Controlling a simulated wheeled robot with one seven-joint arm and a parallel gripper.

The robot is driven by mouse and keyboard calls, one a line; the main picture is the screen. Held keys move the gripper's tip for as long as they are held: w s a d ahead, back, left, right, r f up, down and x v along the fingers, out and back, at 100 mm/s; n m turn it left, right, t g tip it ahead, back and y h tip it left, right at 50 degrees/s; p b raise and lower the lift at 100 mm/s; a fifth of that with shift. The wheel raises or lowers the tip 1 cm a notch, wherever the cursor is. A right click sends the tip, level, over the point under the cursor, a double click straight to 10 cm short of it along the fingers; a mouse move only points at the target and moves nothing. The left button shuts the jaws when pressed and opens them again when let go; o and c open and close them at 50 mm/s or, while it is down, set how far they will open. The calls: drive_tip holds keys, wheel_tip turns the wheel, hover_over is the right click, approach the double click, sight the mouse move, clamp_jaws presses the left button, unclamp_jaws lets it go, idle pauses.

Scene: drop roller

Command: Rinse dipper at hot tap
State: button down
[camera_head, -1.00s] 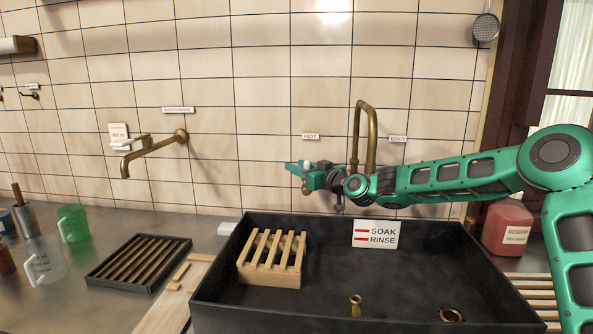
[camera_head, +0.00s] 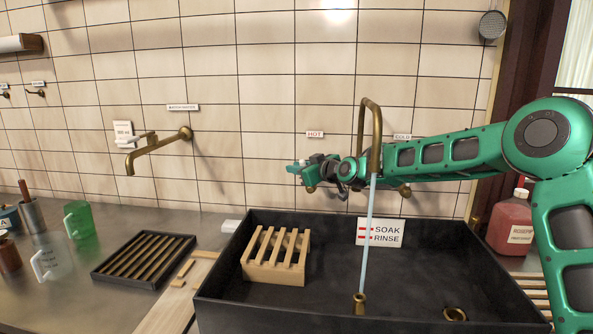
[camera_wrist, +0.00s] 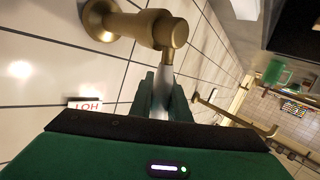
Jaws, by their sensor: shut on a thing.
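My gripper (camera_head: 296,170) is at the wall below the HOT label (camera_head: 315,134). In the wrist view its fingers (camera_wrist: 163,95) are shut on the pale lever of the brass hot tap (camera_wrist: 160,30). The brass spout (camera_head: 370,105) arches over the dark sink (camera_head: 215,290), and a stream of water (camera_head: 367,240) runs from it. The stream falls onto a small upright brass cylinder (camera_head: 359,304) in the sink. I cannot tell whether this cylinder is the dipper or a sink fitting.
A brass ring (camera_head: 454,313) lies at right. A red bottle (camera_head: 511,225) stands right.

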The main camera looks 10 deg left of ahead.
drive_tip(key=shift+w+d+r, duration=0.1)
drive_tip(key=c, duration=1.7)
unclamp_jaws()
drive_tip(key=shift+o, duration=0.2)
drive_tip(key=v, duration=1)
drive_tip(key=shift+s+d, duration=0.25)
